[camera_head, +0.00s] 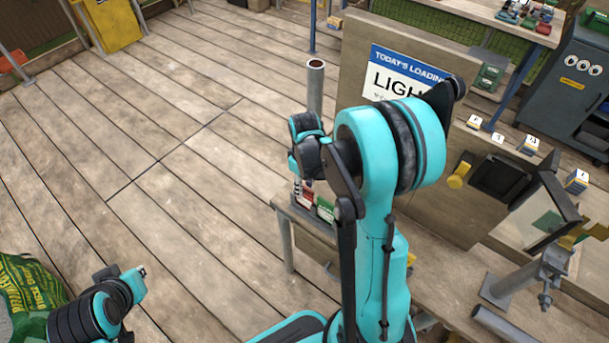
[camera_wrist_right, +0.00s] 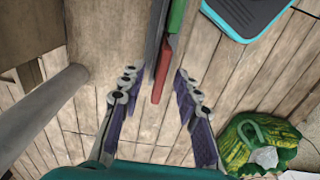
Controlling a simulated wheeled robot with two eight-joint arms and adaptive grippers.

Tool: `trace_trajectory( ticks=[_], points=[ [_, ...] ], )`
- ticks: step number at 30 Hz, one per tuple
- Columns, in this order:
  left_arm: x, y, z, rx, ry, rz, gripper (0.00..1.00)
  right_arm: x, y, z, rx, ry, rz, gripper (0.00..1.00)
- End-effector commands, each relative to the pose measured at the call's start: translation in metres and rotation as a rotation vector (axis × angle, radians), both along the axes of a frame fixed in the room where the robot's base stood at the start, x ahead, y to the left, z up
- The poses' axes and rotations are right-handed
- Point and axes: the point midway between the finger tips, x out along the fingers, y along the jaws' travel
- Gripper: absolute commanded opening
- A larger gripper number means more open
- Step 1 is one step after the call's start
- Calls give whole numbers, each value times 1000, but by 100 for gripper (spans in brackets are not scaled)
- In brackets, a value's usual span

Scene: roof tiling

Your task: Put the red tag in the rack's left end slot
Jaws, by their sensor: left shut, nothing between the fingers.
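The red tag (camera_wrist_right: 161,72) shows in the right wrist view between the spread fingers of my right gripper (camera_wrist_right: 157,92). The fingers are open and appear apart from it. A green tag (camera_wrist_right: 176,16) and the grey edge of the rack (camera_wrist_right: 154,38) are beside it. In the head view, red (camera_head: 306,193) and green (camera_head: 325,209) tags show at the table's left edge, partly hidden by my right arm. The rack's left end slot cannot be made out. My left gripper (camera_head: 141,271) is at the lower left over the floor, shut and away from the tags.
An upright pipe (camera_head: 315,88) stands behind the tags. A board with a loading sign (camera_head: 397,75) rises at the table's back. A clamp (camera_head: 548,270) and several small boxes are on the right. A green sack (camera_head: 28,290) lies at the lower left. The plank floor is largely clear.

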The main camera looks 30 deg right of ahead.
Motion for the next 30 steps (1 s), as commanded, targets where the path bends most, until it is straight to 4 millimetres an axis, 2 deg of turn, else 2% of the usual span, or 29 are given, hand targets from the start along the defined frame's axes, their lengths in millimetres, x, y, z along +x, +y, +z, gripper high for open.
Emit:
trace_trajectory(
  ticks=[9, 15, 19, 26, 30],
  points=[
    [0, 0, 0, 0, 0, 0, 0, -1, 0, 68, 0, 0, 0, 32],
    [0, 0, 0, 0, 0, 0, 0, 0, 0, 98, 0, 0, 0, 32],
    [0, 0, 0, 0, 0, 0, 0, 0, 0, 105, 0, 0, 0, 32],
    [0, 0, 0, 0, 0, 0, 0, -1, 1, 107, -1, -3, -2, 32],
    [0, 0, -1, 0, 0, 0, 0, -10, 12, 116, -10, -49, -29, 32]
  ],
)
